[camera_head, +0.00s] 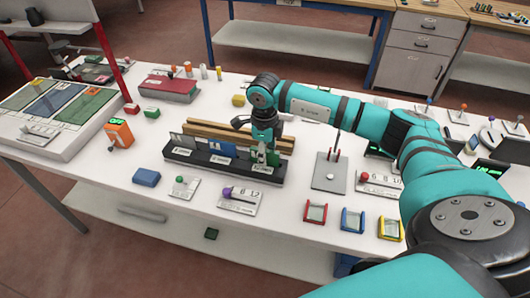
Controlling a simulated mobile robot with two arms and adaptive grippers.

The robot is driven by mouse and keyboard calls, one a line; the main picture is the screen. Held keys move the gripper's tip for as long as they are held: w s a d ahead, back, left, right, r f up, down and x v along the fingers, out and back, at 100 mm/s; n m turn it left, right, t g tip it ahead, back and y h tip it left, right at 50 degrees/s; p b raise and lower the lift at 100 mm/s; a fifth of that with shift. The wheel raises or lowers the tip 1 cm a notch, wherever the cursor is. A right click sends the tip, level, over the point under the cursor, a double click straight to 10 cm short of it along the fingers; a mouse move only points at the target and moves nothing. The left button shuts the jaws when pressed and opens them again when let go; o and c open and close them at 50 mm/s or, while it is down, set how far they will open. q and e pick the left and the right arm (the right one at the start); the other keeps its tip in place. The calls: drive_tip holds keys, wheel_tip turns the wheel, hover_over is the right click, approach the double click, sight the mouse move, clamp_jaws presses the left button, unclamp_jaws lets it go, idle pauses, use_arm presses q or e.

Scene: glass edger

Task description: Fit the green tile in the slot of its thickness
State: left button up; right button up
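A black slotted rack (205,163) stands on the white table, with labels on its front and several upright tiles in it. A grey tile and a blue tile (228,150) stand in its left and middle parts. The green tile (273,159) is upright at the rack's right end, just under my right gripper (265,147). The gripper points down and partly covers the tile. Its fingertips are too small and dark to show whether they are closed on it, or how deep the tile sits. My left gripper is not in view.
Wooden bars (210,131) lie behind the rack. A grey plate with upright red pins (330,173) stands right of it. An orange device (118,133), a blue block (146,177) and small colored frames (353,220) surround it. The table's front edge has free room.

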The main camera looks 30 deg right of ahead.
wheel_tip(320, 180, up, 12)
drive_tip(key=shift+a, duration=0.15)
idle(0.6)
drive_tip(key=shift+s, duration=0.1)
idle(0.4)
